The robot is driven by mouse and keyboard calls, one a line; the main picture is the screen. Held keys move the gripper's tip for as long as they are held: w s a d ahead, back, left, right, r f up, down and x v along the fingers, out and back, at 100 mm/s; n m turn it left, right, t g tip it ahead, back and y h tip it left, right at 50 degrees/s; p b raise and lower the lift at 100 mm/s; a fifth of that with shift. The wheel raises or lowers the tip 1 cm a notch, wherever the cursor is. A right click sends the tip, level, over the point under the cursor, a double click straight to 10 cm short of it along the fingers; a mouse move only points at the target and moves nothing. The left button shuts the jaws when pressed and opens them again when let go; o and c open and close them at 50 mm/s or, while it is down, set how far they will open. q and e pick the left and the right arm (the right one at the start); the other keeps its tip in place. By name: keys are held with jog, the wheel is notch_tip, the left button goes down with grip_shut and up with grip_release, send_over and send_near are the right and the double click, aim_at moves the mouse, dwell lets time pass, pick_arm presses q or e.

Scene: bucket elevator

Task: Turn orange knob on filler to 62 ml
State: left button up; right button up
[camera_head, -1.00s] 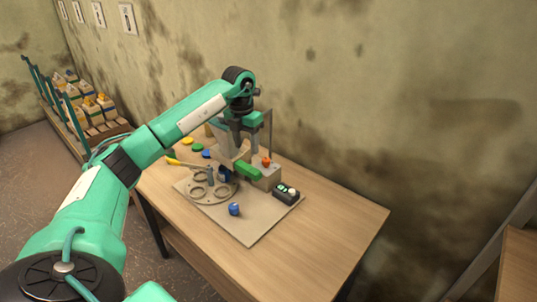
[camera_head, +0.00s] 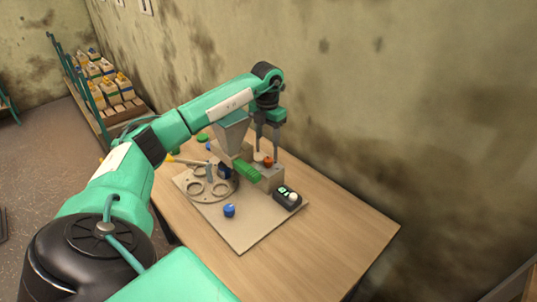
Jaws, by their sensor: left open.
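The filler (camera_head: 270,178) stands on a beige board on the wooden table, with a grey hopper (camera_head: 231,133) at its back. The orange knob (camera_head: 268,162) is on top of the filler's beige block. My left gripper (camera_head: 267,148) points down above the knob, its two fingers apart. The fingertips look close to the knob, but I cannot tell whether they touch it. The knob's scale is too small to read. A small dark box with a green display (camera_head: 287,197) sits beside the filler. My right gripper is not in view.
A round plate with holes (camera_head: 207,186) and a blue knob (camera_head: 229,211) are on the board (camera_head: 240,235). A green part (camera_head: 245,172) juts from the filler. Coloured caps lie behind. The table's right side is clear.

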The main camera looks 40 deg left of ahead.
aim_at(268, 159)
pick_arm(q)
jog(key=f+p, duration=0.1)
jog(key=f, duration=0.8)
jog(key=shift+w, duration=0.2)
jog(key=c, duration=1)
